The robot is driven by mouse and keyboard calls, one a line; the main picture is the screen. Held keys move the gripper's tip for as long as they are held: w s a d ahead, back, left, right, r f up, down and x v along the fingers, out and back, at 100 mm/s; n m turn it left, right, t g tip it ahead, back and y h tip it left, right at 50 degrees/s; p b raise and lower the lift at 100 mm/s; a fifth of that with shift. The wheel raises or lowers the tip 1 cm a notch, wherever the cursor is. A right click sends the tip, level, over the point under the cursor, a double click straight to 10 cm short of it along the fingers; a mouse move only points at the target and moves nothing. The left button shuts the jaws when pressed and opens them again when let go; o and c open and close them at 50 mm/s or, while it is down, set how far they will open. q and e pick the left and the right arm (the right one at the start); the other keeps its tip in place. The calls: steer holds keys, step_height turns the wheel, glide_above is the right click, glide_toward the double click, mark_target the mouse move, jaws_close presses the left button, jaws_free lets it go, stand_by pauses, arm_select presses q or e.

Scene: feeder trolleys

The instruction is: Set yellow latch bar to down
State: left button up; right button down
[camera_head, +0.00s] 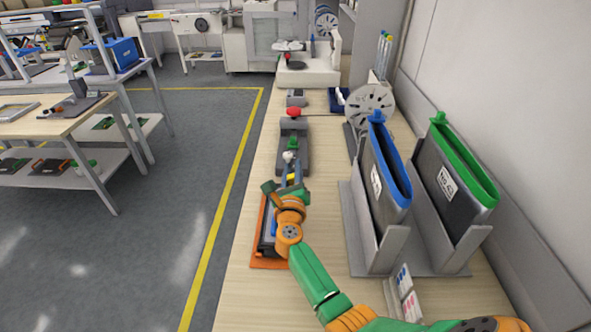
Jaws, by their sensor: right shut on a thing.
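My right gripper (287,186) reaches in from the lower right over a dark device on an orange base (258,262) on the bench. It is shut at a small yellow piece (291,178), which looks like the yellow latch bar. The wrist and fingers hide most of the bar and much of the device, so the bar's angle cannot be told. My left gripper is not in view.
Just beyond is a grey fixture (293,150) with a red knob (293,112). To the right stand a blue-rimmed bin (373,185) and a green-rimmed bin (445,180) in grey holders. A reel (370,103) stands behind. The bench front left is clear.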

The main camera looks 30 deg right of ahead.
mark_target(292, 181)
stand_by(0.3)
steer(key=c, duration=0.8)
jaws_free()
steer(key=shift+o, duration=0.2)
steer(key=v, duration=0.7)
steer(key=shift+s+p, duration=0.1)
steer(key=shift+p, duration=0.2)
